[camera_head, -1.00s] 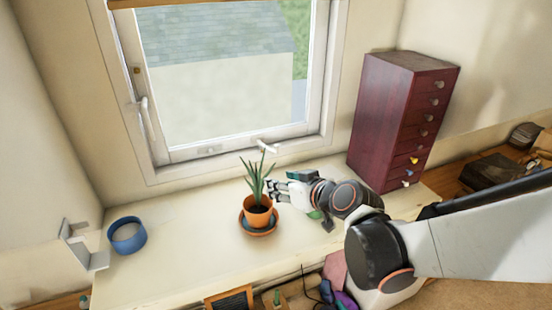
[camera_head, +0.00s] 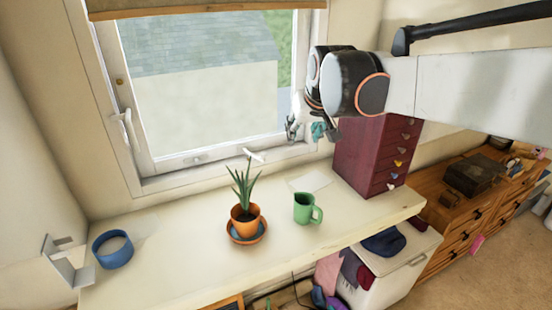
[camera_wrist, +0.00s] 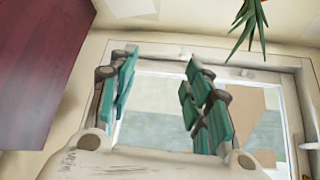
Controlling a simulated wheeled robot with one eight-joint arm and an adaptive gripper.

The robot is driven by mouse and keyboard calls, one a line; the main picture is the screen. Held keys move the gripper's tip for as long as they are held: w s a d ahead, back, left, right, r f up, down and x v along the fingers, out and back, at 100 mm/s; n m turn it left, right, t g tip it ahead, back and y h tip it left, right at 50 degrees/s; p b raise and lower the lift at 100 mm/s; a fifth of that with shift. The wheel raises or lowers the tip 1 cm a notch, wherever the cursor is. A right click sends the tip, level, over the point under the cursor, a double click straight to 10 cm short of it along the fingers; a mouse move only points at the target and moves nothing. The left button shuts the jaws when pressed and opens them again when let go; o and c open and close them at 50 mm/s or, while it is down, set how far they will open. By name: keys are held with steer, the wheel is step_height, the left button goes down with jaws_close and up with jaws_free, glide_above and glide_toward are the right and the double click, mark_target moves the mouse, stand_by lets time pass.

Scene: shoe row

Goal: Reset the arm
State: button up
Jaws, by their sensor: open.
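My gripper (camera_head: 304,131) is raised in front of the right side of the window, above the desk and left of the dark red drawer cabinet. In the wrist view my gripper (camera_wrist: 160,100) shows its two teal-padded fingers spread apart with nothing between them. The window frame and pane lie behind the fingers. My arm reaches in from the right in the head view and hides part of the window and the cabinet's top.
On the white desk (camera_head: 190,262) stand a potted plant (camera_head: 244,212) in an orange saucer, a green mug (camera_head: 303,209) and a blue round container (camera_head: 112,249). The red cabinet (camera_head: 362,155) stands at the back right. A wooden dresser (camera_head: 470,212) stands further right.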

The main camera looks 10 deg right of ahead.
steer(key=s+f+b, duration=0.2)
steer(key=s+f, duration=0.3)
steer(key=s, duration=0.5)
steer(key=s+f+b, duration=0.1)
steer(key=s+f, duration=0.3)
steer(key=s, duration=0.7)
steer(key=s+f+b, duration=0.2)
steer(key=s+f, duration=0.3)
steer(key=s, duration=0.5)
steer(key=s+f+b+x, duration=0.1)
steer(key=s+b+x, duration=0.1)
steer(key=b+x, duration=0.7)
step_height(320, 180, down, 3)
steer(key=shift+w+a+r, duration=0.15)
steer(key=shift+w+r, duration=0.1)
steer(key=shift+w, duration=0.25)
